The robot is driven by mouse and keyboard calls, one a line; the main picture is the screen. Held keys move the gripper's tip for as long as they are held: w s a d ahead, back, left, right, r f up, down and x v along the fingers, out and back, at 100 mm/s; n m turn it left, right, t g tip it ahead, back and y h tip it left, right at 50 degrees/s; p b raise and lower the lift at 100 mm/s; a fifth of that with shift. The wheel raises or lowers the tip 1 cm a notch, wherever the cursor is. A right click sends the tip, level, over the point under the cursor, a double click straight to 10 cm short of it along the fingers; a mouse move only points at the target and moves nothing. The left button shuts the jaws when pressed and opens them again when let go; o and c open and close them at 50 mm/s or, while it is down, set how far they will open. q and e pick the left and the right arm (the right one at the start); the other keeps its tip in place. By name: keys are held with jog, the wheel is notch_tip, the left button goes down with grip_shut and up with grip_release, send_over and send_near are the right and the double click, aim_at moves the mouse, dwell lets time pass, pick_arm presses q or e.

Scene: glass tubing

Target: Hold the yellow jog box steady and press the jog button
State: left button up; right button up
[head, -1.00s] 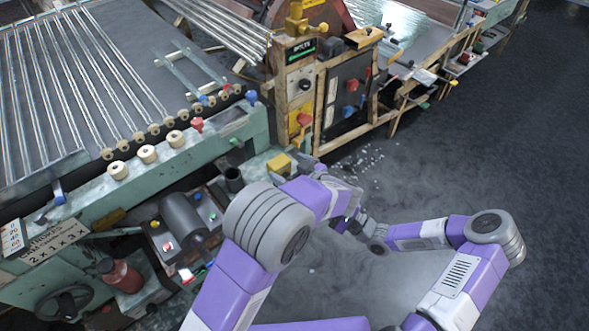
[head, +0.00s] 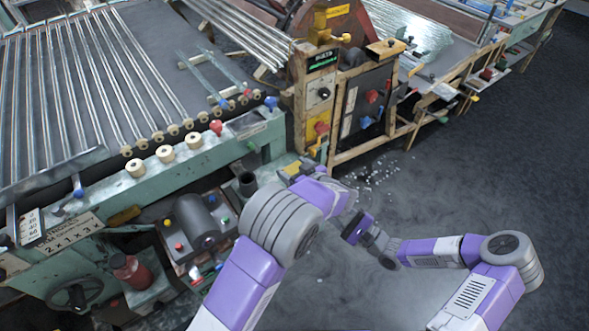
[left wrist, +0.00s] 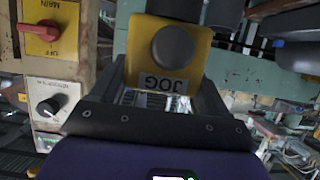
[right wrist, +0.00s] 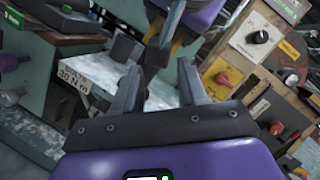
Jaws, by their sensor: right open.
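The yellow jog box (head: 291,169) is at the end of the green bench, mostly covered by my left gripper (head: 303,169) in the head view. In the left wrist view the jog box (left wrist: 201,68) shows a round grey button (left wrist: 172,47) and an upside-down JOG label. My left gripper's fingers (left wrist: 166,88) lie along both sides of the box and appear closed on it. My right gripper (right wrist: 158,85) is open and empty. In the head view my right gripper (head: 358,228) is apart from the box, at its lower right.
A wooden control post with a red-handled MAIN switch (left wrist: 42,31) and a black knob (left wrist: 48,106) stands beside the box. A dark cup (head: 247,184) and a grey motor (head: 197,220) are to the left.

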pick_arm(q)
jog(key=c, duration=0.5)
jog(key=shift+c, duration=0.3)
pick_arm(e)
jog(key=shift+c, duration=0.7)
grip_shut()
jog(key=shift+s, duration=0.1)
pick_arm(q)
jog(key=shift+d+r, duration=0.1)
jog(key=shift+d, duration=0.05)
pick_arm(e)
jog(key=shift+s+a, duration=0.1)
jog(key=shift+a, duration=0.1)
